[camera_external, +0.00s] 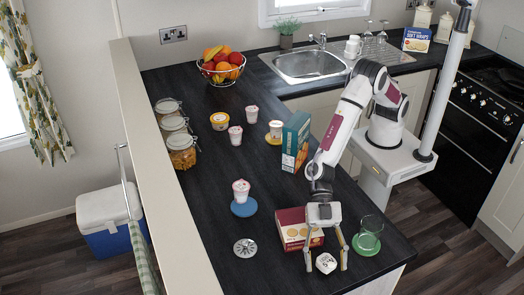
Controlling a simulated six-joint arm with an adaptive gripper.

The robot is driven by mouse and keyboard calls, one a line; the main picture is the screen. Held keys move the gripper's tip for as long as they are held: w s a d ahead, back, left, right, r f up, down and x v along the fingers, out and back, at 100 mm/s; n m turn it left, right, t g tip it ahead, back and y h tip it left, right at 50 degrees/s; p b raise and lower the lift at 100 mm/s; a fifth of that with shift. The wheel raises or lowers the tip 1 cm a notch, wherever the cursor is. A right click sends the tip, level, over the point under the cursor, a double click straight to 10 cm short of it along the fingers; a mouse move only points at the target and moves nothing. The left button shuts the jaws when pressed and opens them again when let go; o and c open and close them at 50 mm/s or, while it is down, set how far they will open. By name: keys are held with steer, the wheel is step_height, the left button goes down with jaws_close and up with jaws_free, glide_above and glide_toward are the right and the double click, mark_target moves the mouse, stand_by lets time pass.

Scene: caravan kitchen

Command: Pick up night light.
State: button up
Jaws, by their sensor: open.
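A small white rounded block with dark markings (326,263), which looks like the night light, sits on the dark countertop near its front end. My gripper (326,266) points down over it, with one finger on each side. The fingers are wide apart and the gripper is open. Small gaps show between the fingers and the block, though I cannot tell the exact depth between them.
A red food box (294,232) lies just behind my left finger. A clear glass (368,234) on a green coaster (366,251) stands close to the right. A silver round disc (245,248) lies to the left, with clear counter around it.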

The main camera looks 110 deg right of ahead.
mark_target(327, 260)
stand_by(0.4)
steer(key=c, duration=1.2)
steer(key=shift+r, duration=0.15)
steer(key=shift+r, duration=4.9)
